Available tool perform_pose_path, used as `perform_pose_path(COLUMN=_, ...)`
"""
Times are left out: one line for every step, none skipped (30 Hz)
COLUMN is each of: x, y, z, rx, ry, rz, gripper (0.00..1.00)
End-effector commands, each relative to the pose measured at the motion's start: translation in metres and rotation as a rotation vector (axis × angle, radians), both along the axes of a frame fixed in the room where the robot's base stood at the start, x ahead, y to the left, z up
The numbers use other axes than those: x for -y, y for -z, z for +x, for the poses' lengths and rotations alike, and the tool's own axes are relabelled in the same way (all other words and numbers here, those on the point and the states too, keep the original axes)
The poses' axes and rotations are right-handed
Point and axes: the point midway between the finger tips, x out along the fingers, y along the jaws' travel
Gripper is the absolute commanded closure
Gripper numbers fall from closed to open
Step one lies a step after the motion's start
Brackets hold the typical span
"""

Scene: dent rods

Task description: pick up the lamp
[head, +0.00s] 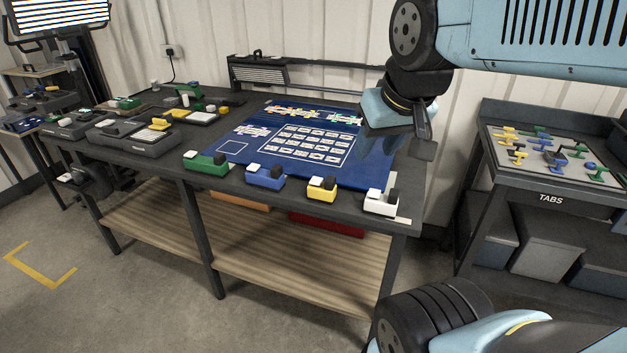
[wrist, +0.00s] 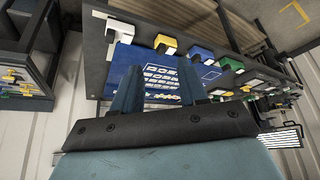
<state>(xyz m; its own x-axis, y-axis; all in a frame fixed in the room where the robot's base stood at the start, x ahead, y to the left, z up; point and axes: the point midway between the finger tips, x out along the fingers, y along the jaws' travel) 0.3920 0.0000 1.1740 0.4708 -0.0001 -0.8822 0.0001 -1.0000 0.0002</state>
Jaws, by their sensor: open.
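I cannot tell for certain which thing is the lamp. A small grey panel with pale stripes and a dark handle (head: 259,74) stands at the back edge of the workbench, against the wall. A larger bright striped panel (head: 58,14) on a stand is at the far upper left; it also shows in the wrist view (wrist: 283,139). My gripper (head: 408,135) hangs above the right part of the bench, to the right of both and apart from them. In the wrist view its two fingers (wrist: 158,90) are spread with nothing between them.
The workbench (head: 300,192) bears a blue mat (head: 372,165) with white printing. Green (head: 206,163), blue (head: 265,176), yellow (head: 321,189) and white (head: 381,203) blocks line its front edge. Several tools crowd its left part. A cart marked TABS (head: 550,199) stands right. Floor in front is clear.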

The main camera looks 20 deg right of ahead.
Motion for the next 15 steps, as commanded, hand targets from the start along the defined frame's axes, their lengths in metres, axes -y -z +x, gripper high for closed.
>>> perform_pose_path(x=0.000, y=0.000, z=0.000, rx=0.000, ry=0.000, rz=0.000, gripper=0.57)
perform_pose_path(x=0.000, y=0.000, z=0.000, rx=0.000, ry=0.000, rz=0.000, gripper=0.57)
perform_pose_path(x=0.000, y=0.000, z=0.000, rx=0.000, ry=0.000, rz=0.000, gripper=0.57)
perform_pose_path(x=0.000, y=0.000, z=0.000, rx=0.000, ry=0.000, rz=0.000, gripper=0.57)
perform_pose_path(x=0.000, y=0.000, z=0.000, rx=0.000, ry=0.000, rz=0.000, gripper=0.57)
perform_pose_path(x=0.000, y=0.000, z=0.000, rx=0.000, ry=0.000, rz=0.000, gripper=0.57)
perform_pose_path(x=0.000, y=0.000, z=0.000, rx=0.000, ry=0.000, rz=0.000, gripper=0.57)
perform_pose_path(x=0.000, y=0.000, z=0.000, rx=0.000, ry=0.000, rz=0.000, gripper=0.55)
perform_pose_path(x=0.000, y=0.000, z=0.000, rx=0.000, ry=-0.003, rz=-0.003, gripper=0.51)
perform_pose_path(x=0.000, y=0.000, z=0.001, rx=-0.001, ry=-0.009, rz=-0.007, gripper=0.48)
perform_pose_path(x=0.000, y=0.000, z=0.003, rx=-0.003, ry=-0.018, rz=-0.014, gripper=0.45)
perform_pose_path(x=0.001, y=0.000, z=0.005, rx=-0.007, ry=-0.038, rz=-0.031, gripper=0.41)
perform_pose_path(x=0.000, y=0.001, z=0.008, rx=-0.012, ry=-0.059, rz=-0.047, gripper=0.38)
perform_pose_path(x=-0.002, y=0.002, z=0.012, rx=-0.017, ry=-0.085, rz=-0.069, gripper=0.35)
perform_pose_path(x=-0.001, y=0.003, z=0.018, rx=-0.025, ry=-0.132, rz=-0.106, gripper=0.32)
